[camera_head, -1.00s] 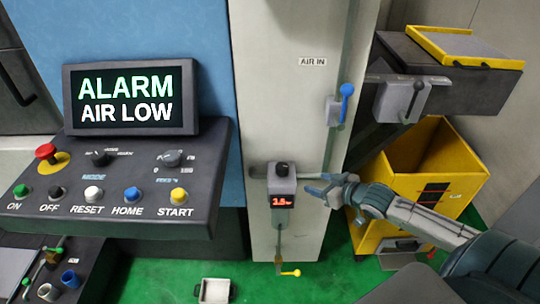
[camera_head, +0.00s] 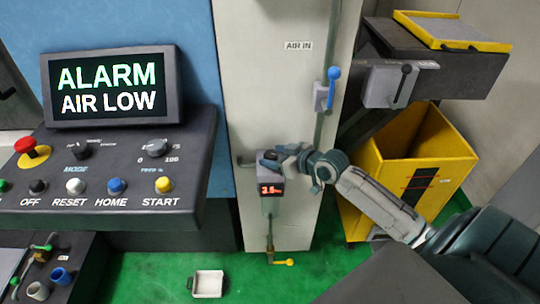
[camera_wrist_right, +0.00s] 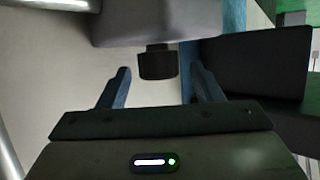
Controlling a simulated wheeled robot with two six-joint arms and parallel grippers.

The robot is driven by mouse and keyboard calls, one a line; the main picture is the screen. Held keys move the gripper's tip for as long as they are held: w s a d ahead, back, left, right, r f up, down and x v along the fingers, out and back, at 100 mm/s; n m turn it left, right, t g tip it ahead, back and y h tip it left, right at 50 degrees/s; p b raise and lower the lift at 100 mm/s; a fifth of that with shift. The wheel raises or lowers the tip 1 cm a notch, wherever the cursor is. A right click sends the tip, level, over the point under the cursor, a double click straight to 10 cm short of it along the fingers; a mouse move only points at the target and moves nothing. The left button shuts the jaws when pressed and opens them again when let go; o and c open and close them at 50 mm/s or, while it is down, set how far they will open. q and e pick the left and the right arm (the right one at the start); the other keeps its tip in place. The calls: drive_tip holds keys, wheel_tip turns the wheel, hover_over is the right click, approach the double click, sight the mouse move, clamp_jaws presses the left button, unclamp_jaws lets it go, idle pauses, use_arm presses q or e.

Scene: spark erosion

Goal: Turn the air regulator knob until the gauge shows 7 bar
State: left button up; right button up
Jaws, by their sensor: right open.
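The air regulator (camera_head: 271,174) is a grey box on the pale column, with a black knob (camera_head: 269,155) on top. Its red digital gauge (camera_head: 270,190) seems to read about 3.6, though the digits are small. My right gripper (camera_head: 284,154) is open beside the knob. In the right wrist view the dark knob (camera_wrist_right: 157,62) lies between the two blue fingertips of the gripper (camera_wrist_right: 160,74), with a gap on each side and no contact visible. The regulator body (camera_wrist_right: 155,22) is beyond it. My left gripper is not in view.
A screen (camera_head: 112,88) reads "ALARM AIR LOW" above a button console (camera_head: 110,180). A blue-handled valve (camera_head: 332,88) is above the regulator, and a yellow-handled valve (camera_head: 283,262) is below. A yellow bin (camera_head: 425,150) stands at the right. A white tray (camera_head: 208,284) lies on the green floor.

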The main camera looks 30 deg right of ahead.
drive_tip(key=shift+x, duration=1.2)
